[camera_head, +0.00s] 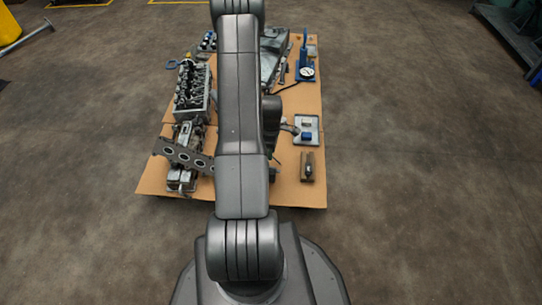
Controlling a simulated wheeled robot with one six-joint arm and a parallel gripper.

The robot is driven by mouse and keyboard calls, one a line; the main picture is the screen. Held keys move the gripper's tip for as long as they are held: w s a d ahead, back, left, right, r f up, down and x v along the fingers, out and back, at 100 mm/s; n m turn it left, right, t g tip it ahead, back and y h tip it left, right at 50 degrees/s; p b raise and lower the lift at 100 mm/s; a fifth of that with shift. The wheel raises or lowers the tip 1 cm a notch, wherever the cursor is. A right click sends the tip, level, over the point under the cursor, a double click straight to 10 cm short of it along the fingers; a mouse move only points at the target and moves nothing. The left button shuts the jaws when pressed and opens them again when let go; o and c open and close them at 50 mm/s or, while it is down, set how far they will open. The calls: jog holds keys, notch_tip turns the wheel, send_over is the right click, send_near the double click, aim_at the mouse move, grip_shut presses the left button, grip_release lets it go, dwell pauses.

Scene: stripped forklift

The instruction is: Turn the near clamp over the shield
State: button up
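My arm runs up the middle of the head view and covers the centre of the board. A dark part of my wrist shows beside it on the right, and a small grey piece below that may belong to my gripper (288,128). Its fingers are too hidden to tell open from shut. A grey sheet-metal piece (270,62), perhaps the shield, lies at the back right of the board, partly behind my arm. I cannot make out the near clamp or its angle for certain.
The brown board (235,190) carries an engine head (192,88), a flat plate with round holes (183,156), a blue pump with gauge (305,70), a tray (314,122) with a blue item, and a small brown block (307,175). The floor right of the board is clear.

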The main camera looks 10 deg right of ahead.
notch_tip(320, 180, up, 4)
jog(key=shift+r+p, duration=0.1)
jog(key=shift+p, duration=0.3)
notch_tip(320, 180, down, 14)
jog(key=b, duration=0.4)
jog(key=shift+r, duration=0.15)
dwell(0.3)
